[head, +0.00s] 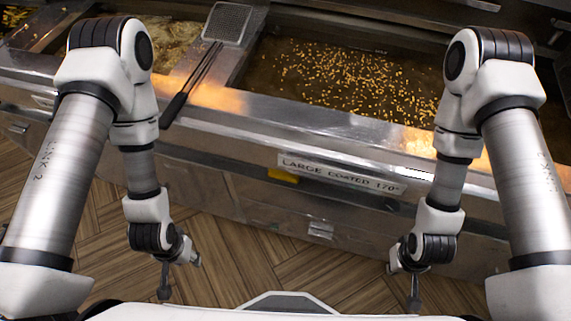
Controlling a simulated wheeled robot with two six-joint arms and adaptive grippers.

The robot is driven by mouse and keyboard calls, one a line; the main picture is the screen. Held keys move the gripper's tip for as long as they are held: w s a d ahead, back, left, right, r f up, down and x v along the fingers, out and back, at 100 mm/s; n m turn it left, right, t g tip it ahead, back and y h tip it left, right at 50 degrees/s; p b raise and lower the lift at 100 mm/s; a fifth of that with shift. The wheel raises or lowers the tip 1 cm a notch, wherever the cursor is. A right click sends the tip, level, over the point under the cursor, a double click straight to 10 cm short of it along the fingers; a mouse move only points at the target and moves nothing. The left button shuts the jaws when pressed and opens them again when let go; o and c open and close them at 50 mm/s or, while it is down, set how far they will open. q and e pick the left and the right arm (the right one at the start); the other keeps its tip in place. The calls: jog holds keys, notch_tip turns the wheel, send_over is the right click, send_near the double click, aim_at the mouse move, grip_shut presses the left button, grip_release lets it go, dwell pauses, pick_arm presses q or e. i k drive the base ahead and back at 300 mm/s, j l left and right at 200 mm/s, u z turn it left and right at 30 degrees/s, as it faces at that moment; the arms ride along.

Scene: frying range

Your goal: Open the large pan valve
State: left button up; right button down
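A small yellow piece (283,176) shows on the front of the fryer, just under the label "LARGE COATED 170°" (340,175); it may be the valve handle, but its form is too small to tell. The large pan (350,80) above it holds dark oil with many golden bits floating. My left gripper (178,277) hangs low to the left of the yellow piece, apart from the fryer front. My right gripper (408,285) hangs low to its right, also apart. The fingers of both are small and partly hidden, so their opening is unclear.
A wire skimmer (229,22) lies on the divider, its dark handle (173,109) reaching over the metal front rim (290,122). A smaller pan (170,42) with pale frying food is at the left. The wooden floor (235,262) between my arms is clear.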

aim_at(289, 177)
jog(key=k+l+z, duration=0.1)
jog(key=k+z, duration=0.35)
jog(key=k+l+z, duration=0.2)
jog(key=z, duration=0.25)
